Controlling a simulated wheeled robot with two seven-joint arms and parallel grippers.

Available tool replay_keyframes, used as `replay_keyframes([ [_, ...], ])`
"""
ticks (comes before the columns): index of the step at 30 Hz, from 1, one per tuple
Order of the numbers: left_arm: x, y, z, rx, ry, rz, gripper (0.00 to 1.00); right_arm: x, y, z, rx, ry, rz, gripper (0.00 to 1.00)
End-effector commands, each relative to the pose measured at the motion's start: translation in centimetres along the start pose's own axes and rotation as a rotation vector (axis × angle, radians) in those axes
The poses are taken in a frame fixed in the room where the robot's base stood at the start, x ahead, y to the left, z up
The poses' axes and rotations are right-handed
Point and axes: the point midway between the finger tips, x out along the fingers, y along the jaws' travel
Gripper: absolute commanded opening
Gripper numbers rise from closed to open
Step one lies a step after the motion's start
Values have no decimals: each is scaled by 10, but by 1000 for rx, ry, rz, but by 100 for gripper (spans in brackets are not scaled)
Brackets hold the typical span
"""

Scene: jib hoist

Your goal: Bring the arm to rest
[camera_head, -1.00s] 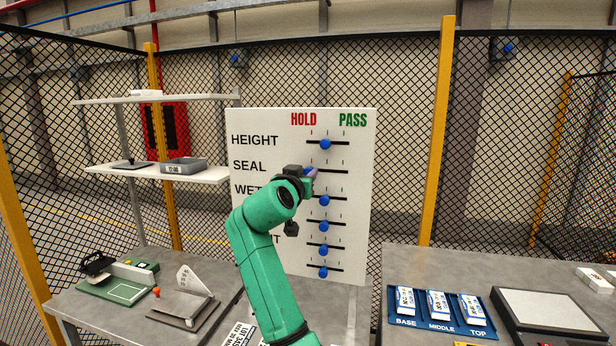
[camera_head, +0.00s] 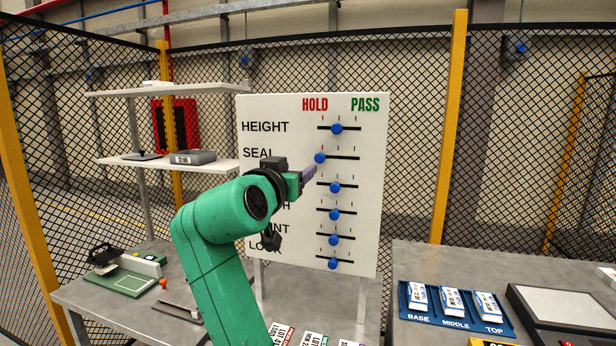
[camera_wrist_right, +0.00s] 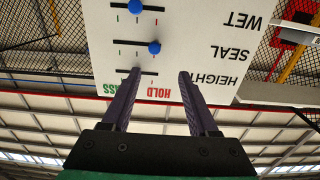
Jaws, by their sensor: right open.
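A white board (camera_head: 375,150) carries several sliders with blue knobs under the words HOLD and PASS. The SEAL knob (camera_head: 319,158) sits at the left end of its slot, under HOLD. The HEIGHT knob (camera_head: 337,128) and the lower knobs sit near mid-slot. My right gripper (camera_head: 312,169) is in front of the board, just below the SEAL knob in the picture, with its green arm covering part of the row names. In the right wrist view its two fingers (camera_wrist_right: 159,76) are apart with nothing between them; the board shows upside down beyond. My left gripper is out of view.
A right-hand table (camera_head: 400,335) holds a blue tray (camera_head: 432,315) of labelled packs and a dark-framed panel (camera_head: 565,305). A left table (camera_head: 85,300) holds a green fixture (camera_head: 122,283). Shelves (camera_head: 165,164) stand at the back left. Mesh fencing surrounds the area.

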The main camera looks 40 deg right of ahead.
Motion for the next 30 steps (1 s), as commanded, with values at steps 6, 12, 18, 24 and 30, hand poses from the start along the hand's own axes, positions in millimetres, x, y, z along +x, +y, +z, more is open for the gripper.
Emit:
replay_keyframes([
  [6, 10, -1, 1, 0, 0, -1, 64, -28, -1, 0, 0, 1, 0, 60],
  [12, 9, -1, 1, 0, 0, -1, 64, -29, -1, -1, -1, 1, 1, 60],
  [18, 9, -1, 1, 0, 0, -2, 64, -28, -1, -1, -1, 1, 1, 60],
  [24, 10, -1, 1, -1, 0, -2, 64, -22, -7, 23, -35, -37, -26, 60],
  [30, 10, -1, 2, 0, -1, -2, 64, -5, -22, 180, -248, -289, -217, 60],
])
